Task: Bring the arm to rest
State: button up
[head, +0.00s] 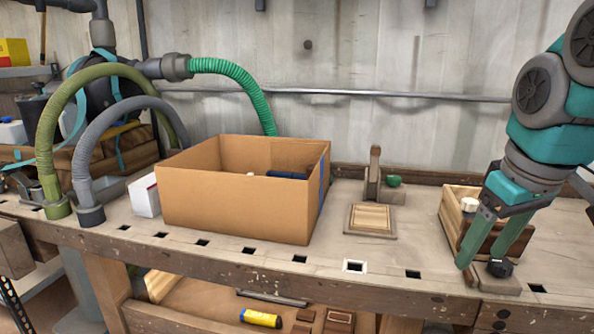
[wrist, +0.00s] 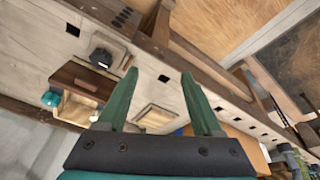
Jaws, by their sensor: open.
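My gripper (head: 481,262) hangs from the teal arm at the right of the head view, fingers pointing down near the workbench's front edge. Its two green fingers are apart with nothing between them; the wrist view shows the same open gripper (wrist: 160,76). A small black knob-like object (head: 500,267) stands on the bench close by the fingertips in the head view; in the wrist view this black object (wrist: 101,58) lies left of the fingers, apart from them. A wooden box (head: 452,217) stands behind the gripper, partly hidden by it.
A cardboard box (head: 235,205) stands mid-bench with things inside. A flat wooden tray (head: 370,219) and a wooden stand with a green object (head: 393,181) lie between it and my gripper. Hoses (head: 245,80) rise at the left. The bench front (head: 330,277) has several dark square holes.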

jog(key=s+a+f+m+g, duration=0.1)
jog(key=s+a+f, duration=0.2)
jog(key=f, duration=0.6)
jog(key=s+a+f+m+g, duration=0.1)
jog(key=s+a+f+g, duration=0.1)
jog(key=s+a+f, duration=0.2)
jog(key=s+a+f+m+g, duration=0.1)
jog(key=s+a+f+g, duration=0.1)
jog(key=s+f, duration=0.6)
notch_tip(320, 180, down, 6)
jog(key=shift+s+a+f, duration=0.1)
jog(key=shift+s+a, duration=0.3)
jog(key=shift+a, duration=0.3)
